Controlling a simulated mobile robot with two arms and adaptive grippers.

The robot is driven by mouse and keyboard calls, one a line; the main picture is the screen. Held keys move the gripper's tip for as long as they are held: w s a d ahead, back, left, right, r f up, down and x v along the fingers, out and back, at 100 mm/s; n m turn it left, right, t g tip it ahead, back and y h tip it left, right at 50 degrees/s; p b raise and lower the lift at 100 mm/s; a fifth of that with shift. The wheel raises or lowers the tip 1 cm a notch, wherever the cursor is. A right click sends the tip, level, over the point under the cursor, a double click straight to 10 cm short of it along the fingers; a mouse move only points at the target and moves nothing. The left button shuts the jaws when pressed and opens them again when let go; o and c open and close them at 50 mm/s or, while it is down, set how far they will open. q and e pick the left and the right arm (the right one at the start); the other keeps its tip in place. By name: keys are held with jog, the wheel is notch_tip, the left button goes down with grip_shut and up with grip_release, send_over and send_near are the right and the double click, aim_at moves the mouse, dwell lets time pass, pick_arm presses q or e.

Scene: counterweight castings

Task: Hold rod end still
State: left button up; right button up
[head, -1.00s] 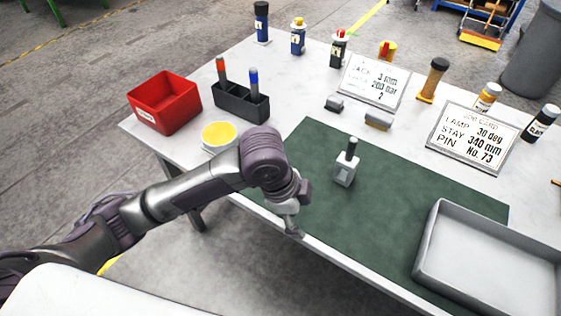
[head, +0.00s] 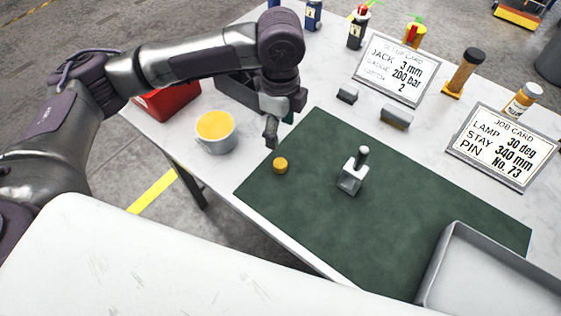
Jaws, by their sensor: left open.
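A small light grey metal block with a short upright stem (head: 352,176) stands on the green mat (head: 400,215); it looks like the rod end. My left gripper (head: 271,140) points down near the mat's back left corner, to the left of the block and clear of it. Its fingers show edge-on, with nothing seen between them. A small round orange-yellow piece (head: 280,166) lies on the mat just in front of the fingertips. My right gripper is out of view.
A white tub with a yellow top (head: 214,133) is left of the mat. A red bin (head: 168,101) and a dark holder (head: 238,92) are partly behind my left arm. A grey tray (head: 455,262) is at front right. Cards (head: 505,145) and bottles line the back.

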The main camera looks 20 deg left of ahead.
pick_arm(q)
send_over(280, 163)
notch_tip(280, 163, down, 8)
jog(key=shift+d+f+p, duration=0.1)
jog(key=shift+p, duration=0.25)
jog(key=shift+f, duration=0.3)
notch_tip(280, 163, down, 4)
jog(key=shift+f+p, duration=0.2)
jog(key=shift+p, duration=0.45)
jog(key=shift+f, duration=0.4)
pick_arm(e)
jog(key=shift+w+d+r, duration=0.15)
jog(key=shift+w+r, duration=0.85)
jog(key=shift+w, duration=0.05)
pick_arm(q)
jog(key=c, duration=1.1)
jog(key=shift+c, duration=0.2)
